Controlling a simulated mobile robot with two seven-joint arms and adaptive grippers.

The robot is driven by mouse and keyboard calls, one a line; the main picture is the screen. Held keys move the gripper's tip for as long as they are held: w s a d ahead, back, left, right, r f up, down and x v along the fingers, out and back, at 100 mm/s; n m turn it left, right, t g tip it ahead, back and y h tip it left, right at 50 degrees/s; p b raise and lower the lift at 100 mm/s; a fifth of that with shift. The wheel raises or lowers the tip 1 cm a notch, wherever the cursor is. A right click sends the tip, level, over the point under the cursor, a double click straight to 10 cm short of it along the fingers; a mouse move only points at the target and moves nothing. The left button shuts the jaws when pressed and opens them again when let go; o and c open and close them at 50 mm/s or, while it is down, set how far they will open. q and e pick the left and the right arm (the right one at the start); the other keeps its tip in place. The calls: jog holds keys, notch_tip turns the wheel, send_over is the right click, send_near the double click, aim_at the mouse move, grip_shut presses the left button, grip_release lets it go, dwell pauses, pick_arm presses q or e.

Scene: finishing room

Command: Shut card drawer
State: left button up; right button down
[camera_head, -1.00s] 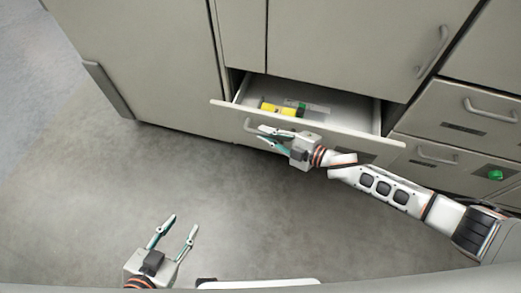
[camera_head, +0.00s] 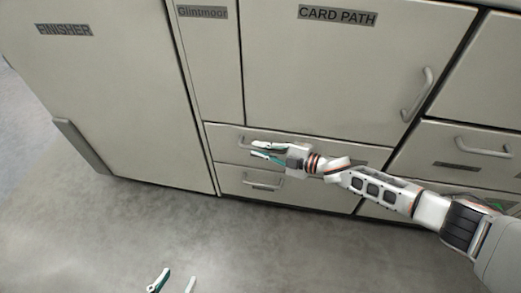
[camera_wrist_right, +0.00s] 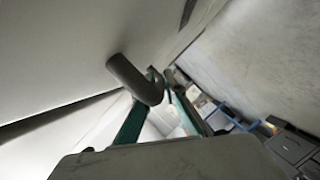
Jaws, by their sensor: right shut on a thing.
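The card drawer (camera_head: 345,152) is the wide drawer front below the door marked CARD PATH. In the head view it looks flush with the cabinet face, and its inside is hidden. My right gripper (camera_head: 255,150) is at its left part, shut on the drawer handle (camera_head: 244,143). In the right wrist view the dark curved handle (camera_wrist_right: 135,80) lies between the fingers (camera_wrist_right: 158,98). My left gripper (camera_head: 174,282) shows only its two fingertips at the bottom edge, spread apart, empty and far from the drawer.
A second drawer with its own handle (camera_head: 262,181) is below. The CARD PATH door (camera_head: 340,70) above and the tall FINISHER panel (camera_head: 105,95) at left are shut. More drawers (camera_head: 475,147) stand at right. The grey floor (camera_head: 250,240) in front is clear.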

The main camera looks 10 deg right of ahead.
jog(key=shift+w+d+r, duration=0.1)
jog(key=shift+w+d, duration=0.15)
jog(key=c, duration=2.4)
grip_release()
jog(key=o, duration=0.3)
jog(key=shift+w, duration=0.1)
jog(key=shift+a, duration=0.1)
jog(key=v, duration=1.2)
